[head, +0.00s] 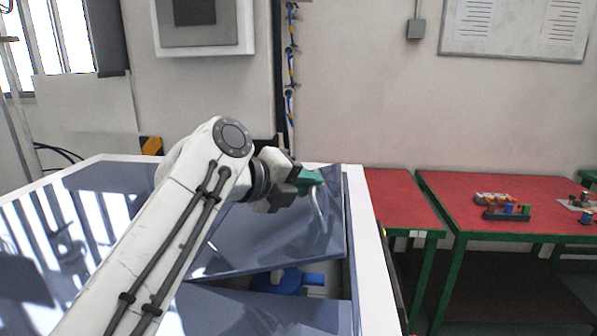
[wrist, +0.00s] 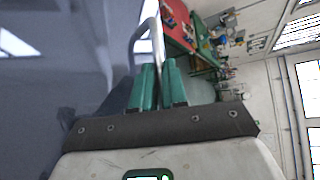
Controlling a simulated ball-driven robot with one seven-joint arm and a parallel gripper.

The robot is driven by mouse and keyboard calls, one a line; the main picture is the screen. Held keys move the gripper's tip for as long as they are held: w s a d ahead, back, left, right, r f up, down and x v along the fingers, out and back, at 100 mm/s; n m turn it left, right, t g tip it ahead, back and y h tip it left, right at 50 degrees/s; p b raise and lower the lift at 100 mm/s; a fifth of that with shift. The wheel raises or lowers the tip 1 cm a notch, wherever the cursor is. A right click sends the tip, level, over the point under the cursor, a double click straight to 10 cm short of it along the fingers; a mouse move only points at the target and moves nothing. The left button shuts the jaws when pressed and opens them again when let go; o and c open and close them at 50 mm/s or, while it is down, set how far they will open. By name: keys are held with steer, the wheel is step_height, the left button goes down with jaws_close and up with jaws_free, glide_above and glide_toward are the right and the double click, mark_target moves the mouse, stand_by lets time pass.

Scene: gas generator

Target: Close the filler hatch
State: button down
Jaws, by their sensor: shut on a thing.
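The filler hatch (head: 285,236) is a glossy blue-grey panel in the top of the generator. In the head view it stands partly open and tilted, with a gap under its near edge. A blue filler cap or valve (head: 283,281) shows in that gap. A pale curved handle (head: 319,205) rises from the hatch near its right side. My gripper (head: 314,179), with green fingers, is shut on this handle. In the wrist view the handle (wrist: 158,38) arches up beyond the fingertips (wrist: 158,70). My arm hides the left part of the hatch.
The generator's white rim (head: 370,262) runs along the right side. Red tables (head: 470,190) with green frames stand beyond it, with small coloured parts (head: 507,212) on one. A wall with a grey box (head: 416,29) is behind.

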steer(key=shift+m, duration=0.3)
steer(key=d+f+b, duration=0.1)
steer(key=f, duration=0.1)
steer(key=d+f+b, duration=0.1)
steer(key=d+f, duration=0.1)
steer(key=shift+f, duration=0.25)
steer(key=shift+d+f+b, duration=0.2)
steer(key=shift+f+b, duration=0.05)
steer(key=shift+f, duration=0.3)
steer(key=shift+d+f+b, duration=0.2)
steer(key=shift+f+b, duration=0.05)
steer(key=shift+f, duration=0.3)
steer(key=shift+s+f, duration=0.1)
steer(key=c, duration=1.6)
jaws_free()
steer(key=o, duration=0.3)
steer(key=shift+d, duration=0.35)
steer(key=shift+o, duration=0.7)
steer(key=p, duration=0.2)
glide_toward(323, 203)
steer(key=shift+d+f, duration=0.25)
steer(key=shift+f, duration=0.35)
steer(key=shift+d+f, duration=0.25)
steer(key=shift+f, duration=0.35)
steer(key=shift+s+a+r, duration=0.1)
steer(key=shift+s+a, duration=0.05)
steer(key=shift+s, duration=0.1)
